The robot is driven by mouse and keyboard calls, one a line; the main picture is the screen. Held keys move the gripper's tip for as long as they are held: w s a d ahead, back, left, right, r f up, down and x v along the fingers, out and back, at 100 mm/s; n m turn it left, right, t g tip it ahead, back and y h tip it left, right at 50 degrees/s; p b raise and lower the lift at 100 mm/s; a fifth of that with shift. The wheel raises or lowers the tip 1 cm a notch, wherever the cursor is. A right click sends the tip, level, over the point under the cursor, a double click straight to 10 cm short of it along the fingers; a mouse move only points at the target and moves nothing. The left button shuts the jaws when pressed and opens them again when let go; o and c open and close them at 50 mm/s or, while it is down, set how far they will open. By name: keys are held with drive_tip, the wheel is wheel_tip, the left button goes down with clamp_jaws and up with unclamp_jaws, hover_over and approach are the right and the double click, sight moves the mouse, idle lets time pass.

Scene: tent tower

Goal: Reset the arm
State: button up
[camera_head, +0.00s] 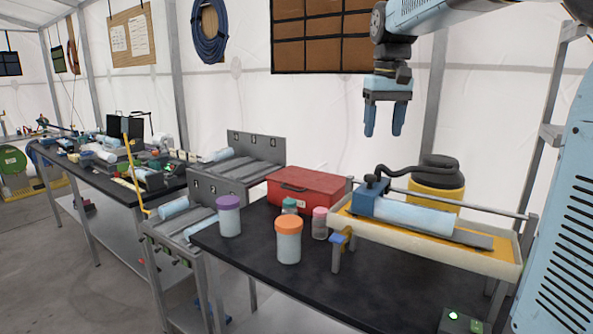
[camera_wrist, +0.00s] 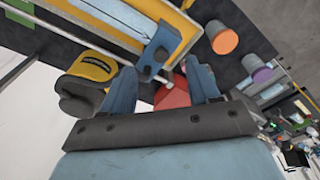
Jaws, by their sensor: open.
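My gripper (camera_head: 384,119) hangs from my blue arm with its two blue fingers pointing down. It is open and empty, in the air above the back of the dark table (camera_head: 262,262). In the wrist view my gripper (camera_wrist: 164,90) shows its two fingers spread apart with nothing held between them. Below it stands a yellow canister with a black top and hose (camera_head: 436,186), which also shows at the left in the wrist view (camera_wrist: 95,68). No object touches the fingers.
A cream tray (camera_head: 512,262) holds a blue-and-white cylinder (camera_head: 412,215). A red toolbox (camera_head: 305,190), an orange-lidded jar (camera_head: 288,245) and a purple-lidded jar (camera_head: 229,220) stand left of it. A grey rack (camera_head: 262,176) stands further left. The air around my gripper is clear.

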drive_tip(key=s+f+t, duration=0.1)
drive_tip(key=s+f, duration=0.3)
drive_tip(key=s, duration=0.3)
drive_tip(key=s+d+f+m+t, duration=0.1)
drive_tip(key=s+f+t, duration=0.1)
drive_tip(key=s+f, duration=0.3)
drive_tip(key=s+f+t, duration=0.1)
drive_tip(key=s+f, duration=0.4)
drive_tip(key=s, duration=0.6)
drive_tip(key=shift+s+d, duration=0.2)
